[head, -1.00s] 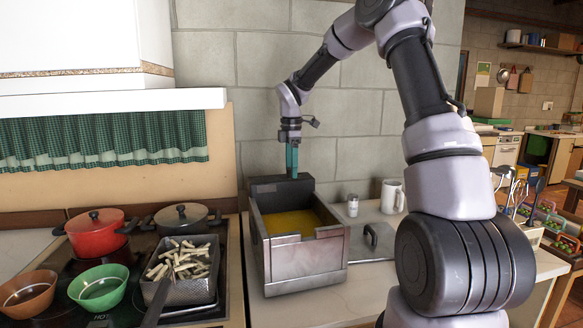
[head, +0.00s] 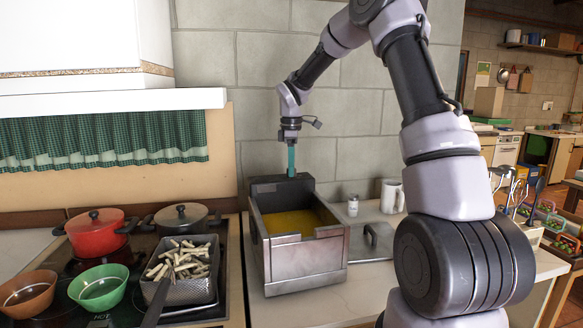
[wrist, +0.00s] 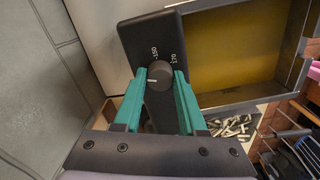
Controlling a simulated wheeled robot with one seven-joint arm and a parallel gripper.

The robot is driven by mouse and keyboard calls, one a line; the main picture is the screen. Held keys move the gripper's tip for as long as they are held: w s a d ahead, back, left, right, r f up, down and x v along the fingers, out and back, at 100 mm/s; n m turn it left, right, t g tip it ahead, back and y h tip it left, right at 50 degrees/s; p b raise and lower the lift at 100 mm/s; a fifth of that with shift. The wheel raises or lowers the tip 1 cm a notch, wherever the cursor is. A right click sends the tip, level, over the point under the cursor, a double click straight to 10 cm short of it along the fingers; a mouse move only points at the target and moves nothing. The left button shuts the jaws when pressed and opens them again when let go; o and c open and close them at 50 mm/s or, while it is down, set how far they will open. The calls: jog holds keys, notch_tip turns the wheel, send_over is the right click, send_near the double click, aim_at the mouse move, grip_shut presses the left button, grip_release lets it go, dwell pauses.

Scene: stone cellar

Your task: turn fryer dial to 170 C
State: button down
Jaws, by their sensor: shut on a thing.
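The fryer (head: 305,262) is a metal box with yellow oil, standing on the counter. Its black control head (head: 282,187) is at the back, and shows in the wrist view (wrist: 136,38) with the printed marks 150 and 170. The round dark dial (wrist: 160,76) sits on this head. Its short white line points to the left of the picture, away from the 170 mark at upper right. My gripper (wrist: 160,80) points down, with its teal fingers shut on the dial from both sides. In the head view, my gripper (head: 291,172) hides the dial.
A metal basket of cut potatoes (head: 180,291) stands on the hob left of the fryer, near a red pot (head: 96,238), a dark pot (head: 182,219) and bowls. A shaker (head: 353,206), a white mug (head: 391,196) and a lid (head: 372,243) are to the right. A stone wall is behind.

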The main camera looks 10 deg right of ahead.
jog(key=m, duration=1.2)
jog(key=shift+r+m, duration=0.1)
jog(key=shift+m, duration=0.3)
jog(key=m, duration=1.3)
jog(key=shift+c, duration=2.3)
grip_release()
notch_tip(320, 180, up, 11)
